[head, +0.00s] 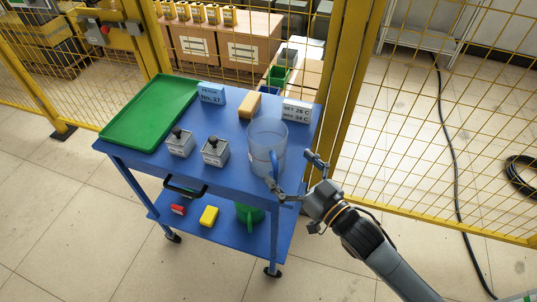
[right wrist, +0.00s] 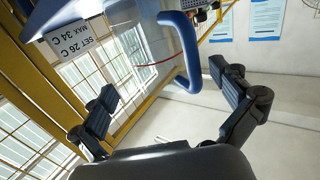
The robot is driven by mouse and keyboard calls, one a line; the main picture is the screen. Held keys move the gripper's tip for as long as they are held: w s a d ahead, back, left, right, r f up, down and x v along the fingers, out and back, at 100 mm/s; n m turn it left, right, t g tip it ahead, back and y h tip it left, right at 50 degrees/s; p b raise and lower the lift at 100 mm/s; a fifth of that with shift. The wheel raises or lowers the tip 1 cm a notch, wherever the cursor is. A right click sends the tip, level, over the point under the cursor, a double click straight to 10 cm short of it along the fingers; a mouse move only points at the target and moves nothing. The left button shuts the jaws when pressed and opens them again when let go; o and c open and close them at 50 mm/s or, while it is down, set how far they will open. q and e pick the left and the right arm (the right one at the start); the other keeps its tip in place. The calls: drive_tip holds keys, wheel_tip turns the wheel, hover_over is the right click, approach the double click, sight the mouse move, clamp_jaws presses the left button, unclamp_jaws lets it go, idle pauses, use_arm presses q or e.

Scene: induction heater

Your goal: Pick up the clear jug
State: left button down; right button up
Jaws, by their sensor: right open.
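The clear jug (head: 266,137) stands upright at the right end of the blue cart's top, with its blue handle (head: 274,164) toward the front right. My right gripper (head: 294,174) is open and empty just to the right of the jug at the cart's edge, with its fingers toward the handle. In the right wrist view the handle (right wrist: 187,48) shows ahead of the two spread fingers (right wrist: 163,84), roughly between them, and the jug's clear wall (right wrist: 140,30) is behind it. I cannot tell whether a finger touches the handle. My left gripper is not in view.
A yellow mesh fence (head: 345,100) stands close behind and right.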

sight(280, 157)
drive_tip(key=x, duration=0.5)
drive_tip(key=shift+w+f+p, duration=0.2)
drive_tip(key=shift+p, duration=0.1)
drive_tip(key=c, duration=1.1)
drive_tip(key=shift+r, duration=0.1)
